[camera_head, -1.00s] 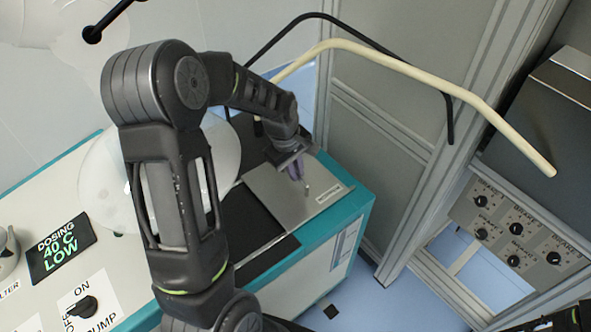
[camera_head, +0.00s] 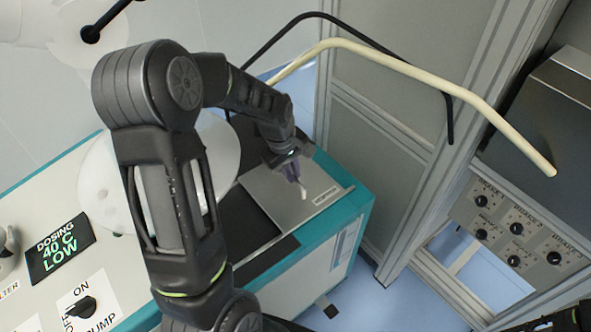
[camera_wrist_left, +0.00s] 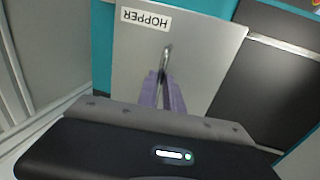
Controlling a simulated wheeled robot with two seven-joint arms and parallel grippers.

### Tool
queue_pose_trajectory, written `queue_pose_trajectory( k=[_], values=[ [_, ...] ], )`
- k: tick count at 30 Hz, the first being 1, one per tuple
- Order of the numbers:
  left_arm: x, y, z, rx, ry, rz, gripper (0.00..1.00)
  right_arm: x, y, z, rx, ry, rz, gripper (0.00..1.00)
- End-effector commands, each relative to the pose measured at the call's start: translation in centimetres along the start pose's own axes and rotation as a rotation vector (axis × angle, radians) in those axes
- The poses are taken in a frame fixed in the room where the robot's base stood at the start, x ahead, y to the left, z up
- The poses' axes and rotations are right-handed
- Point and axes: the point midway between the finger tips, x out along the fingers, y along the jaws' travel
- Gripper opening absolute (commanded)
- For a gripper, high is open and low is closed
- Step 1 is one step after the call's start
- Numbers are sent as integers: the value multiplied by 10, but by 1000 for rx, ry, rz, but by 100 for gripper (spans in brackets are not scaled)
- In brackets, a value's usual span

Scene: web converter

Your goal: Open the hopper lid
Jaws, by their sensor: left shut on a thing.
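The hopper lid (camera_head: 268,193) is a flat grey metal plate on the right end of the teal and white machine. It looks closed and level. In the left wrist view the lid (camera_wrist_left: 205,62) carries a "HOPPER" label and a small shiny metal handle (camera_wrist_left: 167,50). The wrist view shows the same fingers (camera_wrist_left: 163,88) around the handle's near part. My right gripper is not seen.
A dark panel (camera_wrist_left: 270,80) lies beside the lid. A cream bent pipe (camera_head: 440,85) and a black tube (camera_head: 385,48) cross above right. A grey cabinet frame (camera_head: 440,160) stands right of the machine. A white round vessel (camera_head: 100,185) stands behind my arm.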

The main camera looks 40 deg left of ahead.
Motion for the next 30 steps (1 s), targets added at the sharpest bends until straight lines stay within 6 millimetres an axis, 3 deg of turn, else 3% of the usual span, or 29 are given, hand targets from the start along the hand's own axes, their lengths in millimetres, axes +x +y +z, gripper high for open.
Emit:
queue_pose_trajectory(
  k=[5, 13, 14, 21, 30],
  values=[
    [-5, -29, -1, -4, 1, -2, 0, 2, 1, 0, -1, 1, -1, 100],
    [-6, -31, 0, -2, 1, -2, 0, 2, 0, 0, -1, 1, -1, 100],
    [-6, -31, 0, -2, 1, -1, 12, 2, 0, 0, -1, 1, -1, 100],
    [-6, -30, 0, -1, 0, -2, 31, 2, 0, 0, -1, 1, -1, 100],
    [-7, -30, 0, -1, 0, -2, 32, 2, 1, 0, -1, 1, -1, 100]
  ],
)
